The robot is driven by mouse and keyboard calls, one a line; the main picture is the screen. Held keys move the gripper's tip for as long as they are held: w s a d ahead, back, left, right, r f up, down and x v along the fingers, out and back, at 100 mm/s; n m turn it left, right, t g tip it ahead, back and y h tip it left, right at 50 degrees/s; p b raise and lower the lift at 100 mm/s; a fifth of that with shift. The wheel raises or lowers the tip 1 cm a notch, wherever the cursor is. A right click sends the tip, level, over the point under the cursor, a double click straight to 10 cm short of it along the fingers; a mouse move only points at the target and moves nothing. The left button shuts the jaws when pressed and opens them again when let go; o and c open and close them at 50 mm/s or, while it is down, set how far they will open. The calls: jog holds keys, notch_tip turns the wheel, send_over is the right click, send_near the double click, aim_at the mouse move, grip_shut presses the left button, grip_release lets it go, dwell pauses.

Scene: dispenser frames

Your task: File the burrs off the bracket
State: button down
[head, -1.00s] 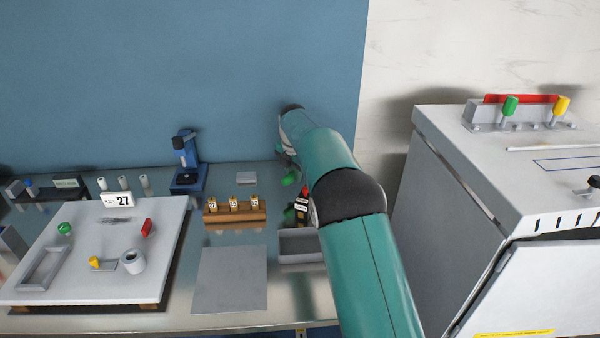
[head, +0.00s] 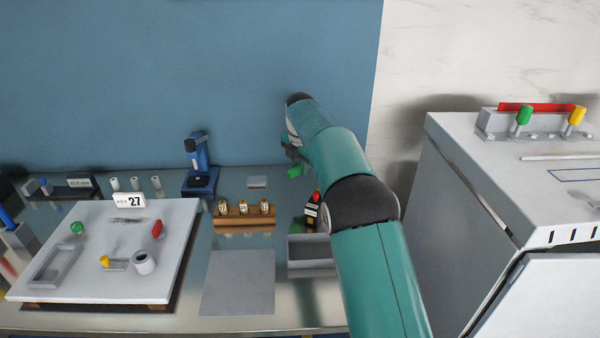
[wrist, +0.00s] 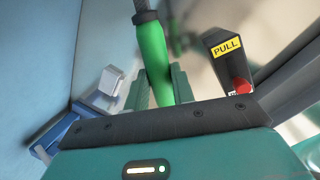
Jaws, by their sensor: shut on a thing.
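My gripper (wrist: 160,88) is shut on a green handle (wrist: 152,55) in the wrist view. The handle has a dark collar at its upper end, and the rest of the tool runs out of the picture. In the head view the green handle (head: 295,172) shows at the far end of my arm, above the back of the bench; my jaws are mostly hidden there. A white raised plate (head: 60,285) at left carries a grey open frame (head: 55,265), a grey cylinder (head: 145,262) and green, red and yellow pieces. I cannot tell which piece is the bracket.
A black box with a PULL label (wrist: 226,47) and red knob stands near my gripper. A wooden rack (head: 243,222), blue stand (head: 200,180), grey tray (head: 308,268) and flat grey sheet (head: 238,285) are on the bench. A large grey cabinet (head: 470,200) stands right.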

jog(key=shift+v, duration=0.85)
jog(key=shift+w, duration=0.25)
jog(key=shift+w+v, duration=0.15)
jog(key=shift+v, duration=0.6)
jog(key=shift+w+v, duration=0.15)
jog(key=shift+v, duration=0.6)
jog(key=shift+s, duration=0.1)
